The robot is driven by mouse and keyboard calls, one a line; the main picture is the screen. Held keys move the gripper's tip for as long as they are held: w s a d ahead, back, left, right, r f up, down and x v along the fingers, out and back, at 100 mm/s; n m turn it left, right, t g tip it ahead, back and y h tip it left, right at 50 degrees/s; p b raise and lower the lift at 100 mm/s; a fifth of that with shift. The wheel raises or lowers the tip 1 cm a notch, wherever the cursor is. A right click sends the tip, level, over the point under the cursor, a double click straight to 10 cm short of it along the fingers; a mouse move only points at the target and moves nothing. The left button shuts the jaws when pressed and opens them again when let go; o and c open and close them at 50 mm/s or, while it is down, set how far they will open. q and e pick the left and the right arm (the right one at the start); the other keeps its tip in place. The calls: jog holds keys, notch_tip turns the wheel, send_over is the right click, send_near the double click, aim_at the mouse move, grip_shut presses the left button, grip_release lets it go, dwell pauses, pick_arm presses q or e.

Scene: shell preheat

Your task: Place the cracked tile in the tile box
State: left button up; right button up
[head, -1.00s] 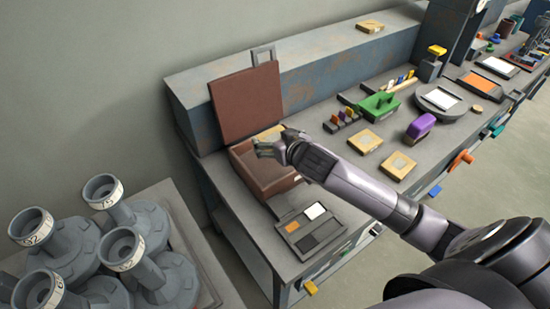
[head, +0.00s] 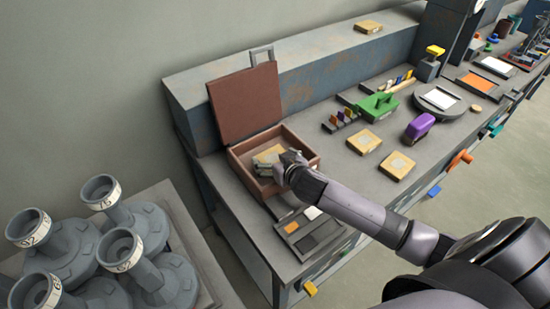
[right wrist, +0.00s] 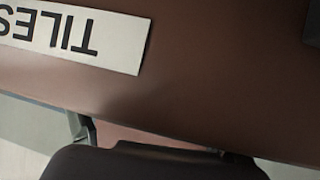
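The tile box (head: 303,165) is a brown open box on the bench, its lid (head: 246,103) raised at the back. A tan tile (head: 269,155) shows inside the box; a crack cannot be made out. My right gripper (head: 267,168) reaches into the box from the right, right beside the tile and partly covering it. Whether its fingers grip the tile is not clear. In the right wrist view a brown panel (right wrist: 200,85) with an upside-down TILES label (right wrist: 85,38) fills most of the picture; no tile or fingertips show there. My left gripper is out of view.
Two tan tiles (head: 364,141) (head: 397,166) lie on the bench to the right, near a purple block (head: 420,126) and a green tool (head: 378,107). A dark tray with colour patches (head: 308,232) lies in front of the box. Grey flanged parts (head: 140,270) stand at left.

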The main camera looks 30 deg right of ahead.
jog(key=o, duration=0.3)
jog(key=shift+r, duration=0.15)
jog(key=v, duration=1.2)
dwell(0.4)
